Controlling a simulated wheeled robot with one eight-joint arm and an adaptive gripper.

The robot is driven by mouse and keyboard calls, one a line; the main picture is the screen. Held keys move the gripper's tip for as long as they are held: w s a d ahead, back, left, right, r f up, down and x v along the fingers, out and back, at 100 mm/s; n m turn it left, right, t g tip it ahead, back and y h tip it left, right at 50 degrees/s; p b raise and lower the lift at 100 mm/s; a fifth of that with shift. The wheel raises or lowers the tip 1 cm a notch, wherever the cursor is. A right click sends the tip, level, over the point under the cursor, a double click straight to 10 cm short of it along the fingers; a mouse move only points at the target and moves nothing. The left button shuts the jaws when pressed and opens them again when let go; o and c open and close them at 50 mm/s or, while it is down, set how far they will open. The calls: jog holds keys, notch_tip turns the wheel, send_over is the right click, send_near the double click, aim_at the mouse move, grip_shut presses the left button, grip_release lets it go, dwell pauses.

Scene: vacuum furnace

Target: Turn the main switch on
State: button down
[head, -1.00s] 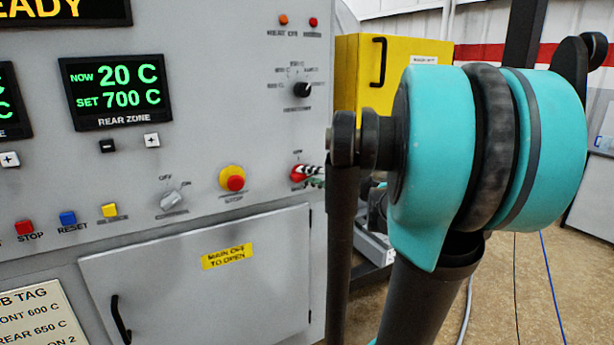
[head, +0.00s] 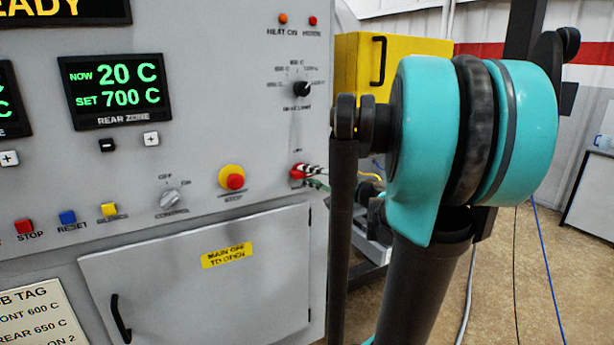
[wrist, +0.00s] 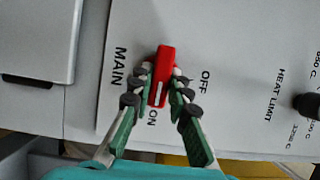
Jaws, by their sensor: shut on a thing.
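The main switch (wrist: 160,78) is a red bar handle with a white line at its lower end in the wrist view. That end points down to the ON label; the OFF label lies to the right and MAIN to the left. My gripper (wrist: 161,86) has its fingers on both sides of the handle, shut on it. In the head view the red switch (head: 297,171) shows at the panel's right edge, partly covered by my gripper (head: 312,172).
The heat limit knob (head: 301,89) is above the switch. A red stop button (head: 235,181) on a yellow collar and the control knob (head: 170,198) are to its left. Below is a closed door (head: 200,290) labelled MAIN OFF TO OPEN. A yellow box (head: 410,70) stands behind.

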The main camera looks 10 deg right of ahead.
jog(key=c, duration=1.4)
grip_release()
jog(key=shift+c, duration=0.2)
jog(key=v, duration=1.2)
jog(key=shift+d, duration=0.1)
jog(key=shift+f, duration=0.15)
